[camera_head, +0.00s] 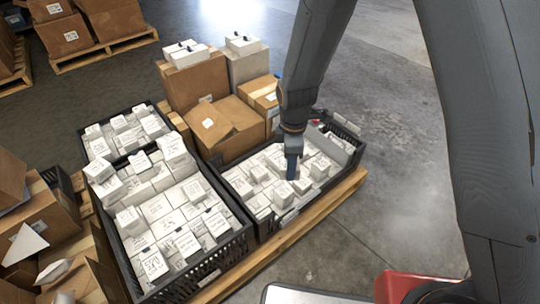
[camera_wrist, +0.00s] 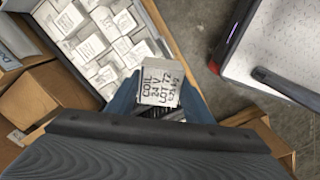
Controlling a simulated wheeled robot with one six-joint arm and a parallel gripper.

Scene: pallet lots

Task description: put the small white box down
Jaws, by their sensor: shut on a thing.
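My gripper (camera_head: 292,174) points down over the right-hand black crate (camera_head: 266,230), which is filled with small white boxes. In the wrist view my gripper (camera_wrist: 160,98) is shut on a small white box (camera_wrist: 159,87), with one blue finger on each side. Its near face carries black print reading "COIL 24 V LOT" and more. In the head view I cannot tell the held box from the white boxes around the fingertips. In the wrist view, packed white boxes (camera_wrist: 88,44) lie to the upper left of the held box. I cannot tell whether it touches anything below.
Another black crate (camera_head: 228,268) of white boxes stands to the left, with a smaller one behind. Brown cartons (camera_head: 198,82) stand behind the right crate. The crates sit on a wooden pallet (camera_head: 335,204). Concrete floor (camera_head: 395,185) is clear to the right.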

